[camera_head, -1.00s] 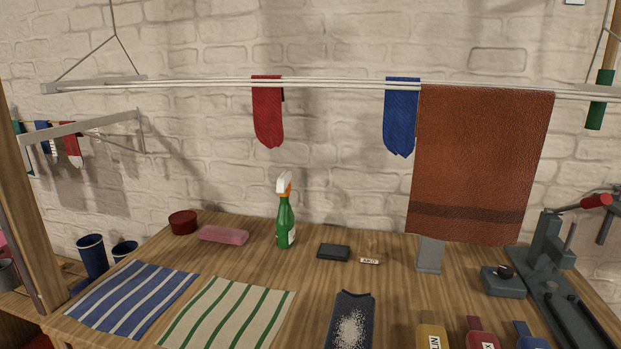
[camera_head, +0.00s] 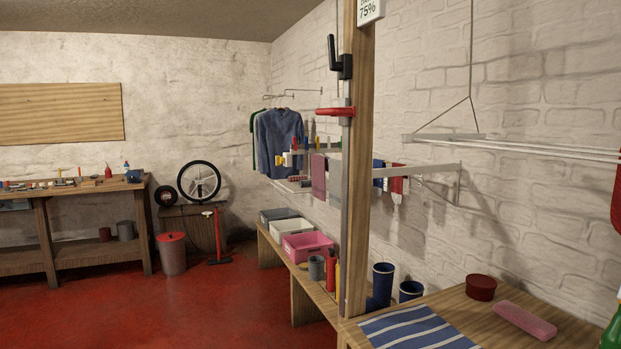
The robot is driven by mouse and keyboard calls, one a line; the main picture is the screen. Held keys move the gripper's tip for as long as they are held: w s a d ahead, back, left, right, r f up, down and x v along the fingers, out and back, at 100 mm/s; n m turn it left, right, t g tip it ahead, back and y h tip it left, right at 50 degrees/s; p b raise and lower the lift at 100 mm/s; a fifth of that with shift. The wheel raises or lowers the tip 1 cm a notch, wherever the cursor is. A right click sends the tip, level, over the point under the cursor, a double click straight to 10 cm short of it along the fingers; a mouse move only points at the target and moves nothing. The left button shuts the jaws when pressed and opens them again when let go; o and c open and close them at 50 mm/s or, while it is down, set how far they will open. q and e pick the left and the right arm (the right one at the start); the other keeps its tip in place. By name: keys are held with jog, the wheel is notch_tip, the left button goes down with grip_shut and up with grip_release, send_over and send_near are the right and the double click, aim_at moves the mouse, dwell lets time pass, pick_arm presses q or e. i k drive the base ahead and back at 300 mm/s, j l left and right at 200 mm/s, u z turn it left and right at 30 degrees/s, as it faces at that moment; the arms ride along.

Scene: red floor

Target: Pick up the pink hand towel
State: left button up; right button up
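A pink cloth (camera_head: 319,178), which looks like a hand towel, hangs on the wall drying rack behind the wooden post, left of some red and blue hanging items. A flat pink block-like item (camera_head: 525,320) lies on the near wooden table at the lower right; I cannot tell whether it is a folded towel or a sponge. Neither of my grippers is in view.
A wooden post (camera_head: 357,160) with a red clamp stands at the near table's (camera_head: 475,305) left end. A low bench beyond holds a pink crate (camera_head: 306,246) and other bins. A workbench (camera_head: 75,190) stands at far left. The red floor (camera_head: 190,310) between is clear.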

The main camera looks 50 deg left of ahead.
aim_at(320, 164)
jog(key=u, duration=1.6)
jog(key=z, duration=1.55)
jog(key=u, duration=1.5)
jog(key=i+j+u, duration=0.3)
jog(key=i, duration=0.25)
jog(key=i+u, duration=0.35)
jog(key=i, duration=0.2)
